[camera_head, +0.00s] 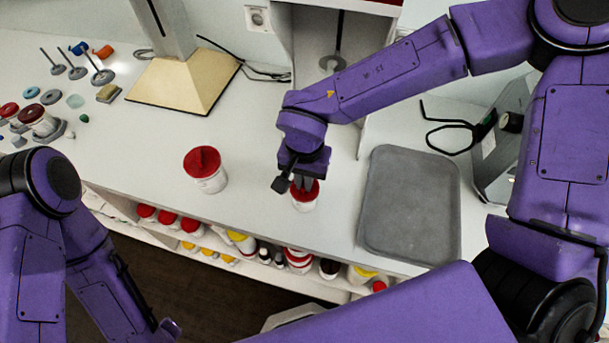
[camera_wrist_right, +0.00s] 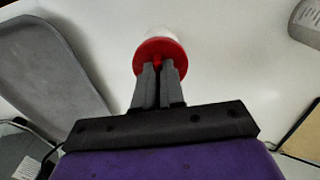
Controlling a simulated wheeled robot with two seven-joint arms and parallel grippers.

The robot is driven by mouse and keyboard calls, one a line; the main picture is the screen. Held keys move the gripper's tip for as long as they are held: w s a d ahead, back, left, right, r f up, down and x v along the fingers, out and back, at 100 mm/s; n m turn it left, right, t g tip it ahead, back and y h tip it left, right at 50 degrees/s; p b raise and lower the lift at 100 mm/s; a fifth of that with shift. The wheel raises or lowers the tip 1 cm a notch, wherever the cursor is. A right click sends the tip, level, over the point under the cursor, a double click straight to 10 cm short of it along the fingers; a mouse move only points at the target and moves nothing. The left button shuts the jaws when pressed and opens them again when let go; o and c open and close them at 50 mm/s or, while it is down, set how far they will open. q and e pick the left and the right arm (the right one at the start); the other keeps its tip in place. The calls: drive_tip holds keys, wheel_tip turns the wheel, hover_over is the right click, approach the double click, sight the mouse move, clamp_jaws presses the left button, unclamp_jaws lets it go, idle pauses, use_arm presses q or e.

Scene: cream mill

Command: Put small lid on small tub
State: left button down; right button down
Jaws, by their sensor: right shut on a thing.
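The small tub (camera_head: 305,206) is white and stands upright on the counter near its front edge; it also shows in the right wrist view (camera_wrist_right: 157,31). The small red lid (camera_head: 313,194) is at the top of the tub, and in the right wrist view it (camera_wrist_right: 150,50) covers most of the tub's mouth. I cannot tell whether it is fully seated. My right gripper (camera_head: 305,184) points down from above and is shut on the lid's middle knob (camera_wrist_right: 158,64). My left arm is at the lower left; its fingers are not clearly seen.
A larger white tub with a red lid (camera_head: 205,170) stands to the left. A grey tray (camera_head: 410,205) lies to the right. A cream-coloured stand base (camera_head: 183,82) is behind. Shelves below the counter hold several jars. The counter between the tubs is clear.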

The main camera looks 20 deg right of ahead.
idle(0.4)
drive_tip(key=c, duration=0.7)
unclamp_jaws()
wheel_tip(320, 180, up, 2)
drive_tip(key=p, duration=0.3)
drive_tip(key=shift+r, duration=0.25)
drive_tip(key=shift+r+p, duration=0.55)
drive_tip(key=shift+r, duration=0.45)
clamp_jaws()
